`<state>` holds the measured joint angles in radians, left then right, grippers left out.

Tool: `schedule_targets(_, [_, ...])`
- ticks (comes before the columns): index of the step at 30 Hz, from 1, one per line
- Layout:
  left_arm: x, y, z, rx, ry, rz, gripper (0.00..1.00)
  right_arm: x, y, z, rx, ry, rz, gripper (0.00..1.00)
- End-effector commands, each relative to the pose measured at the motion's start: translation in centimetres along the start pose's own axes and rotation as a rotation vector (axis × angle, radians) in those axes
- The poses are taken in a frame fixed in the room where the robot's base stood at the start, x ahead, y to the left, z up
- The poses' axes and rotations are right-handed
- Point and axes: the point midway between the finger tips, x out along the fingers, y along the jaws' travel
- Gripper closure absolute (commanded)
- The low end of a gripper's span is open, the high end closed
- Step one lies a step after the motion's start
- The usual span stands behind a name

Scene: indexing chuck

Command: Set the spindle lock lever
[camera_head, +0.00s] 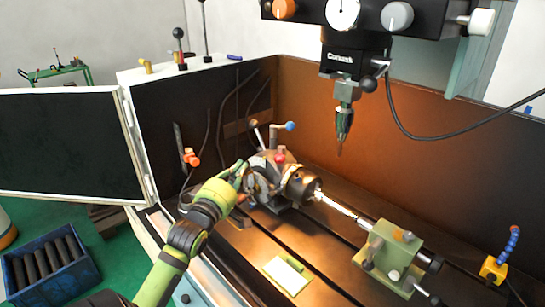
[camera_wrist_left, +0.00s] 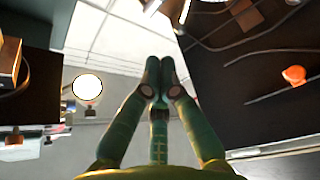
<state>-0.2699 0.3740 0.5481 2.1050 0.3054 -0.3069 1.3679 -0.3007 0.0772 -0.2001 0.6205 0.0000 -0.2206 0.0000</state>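The indexing head with its chuck (camera_head: 300,185) sits on the slotted machine table. I cannot tell which is the spindle lock lever. My left gripper (camera_head: 240,170) is at the left side of the indexing head, close to its body; contact cannot be told. In the left wrist view my green fingers (camera_wrist_left: 160,72) meet at their tips, with nothing visible between them. My right gripper is not in view.
A drill head (camera_head: 343,65) hangs above the chuck. A green tailstock (camera_head: 390,250) stands to the right, with a rod between it and the chuck. An orange knob (camera_head: 190,157) sticks out at the left wall; it also shows in the left wrist view (camera_wrist_left: 294,75).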

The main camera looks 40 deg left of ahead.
Motion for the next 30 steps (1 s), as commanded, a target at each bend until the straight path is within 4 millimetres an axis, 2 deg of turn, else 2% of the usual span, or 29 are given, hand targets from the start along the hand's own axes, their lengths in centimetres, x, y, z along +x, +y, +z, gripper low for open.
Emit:
schedule_targets(5, [2.0, 0.3, -0.1, -0.006, 0.0, 0.003, 1.0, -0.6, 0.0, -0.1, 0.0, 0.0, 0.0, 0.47])
schedule_targets(17, [10.1, 0.3, -0.2, -0.003, 0.001, 0.0, 1.0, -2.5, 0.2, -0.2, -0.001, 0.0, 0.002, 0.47])
schedule_targets(22, [9.0, 0.1, 2.4, -0.008, -0.001, -0.003, 1.0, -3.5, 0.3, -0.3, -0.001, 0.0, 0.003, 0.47])
schedule_targets(30, [8.5, 0.0, 3.8, -0.003, 0.0, -0.001, 1.0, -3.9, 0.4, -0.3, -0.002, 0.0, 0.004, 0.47])
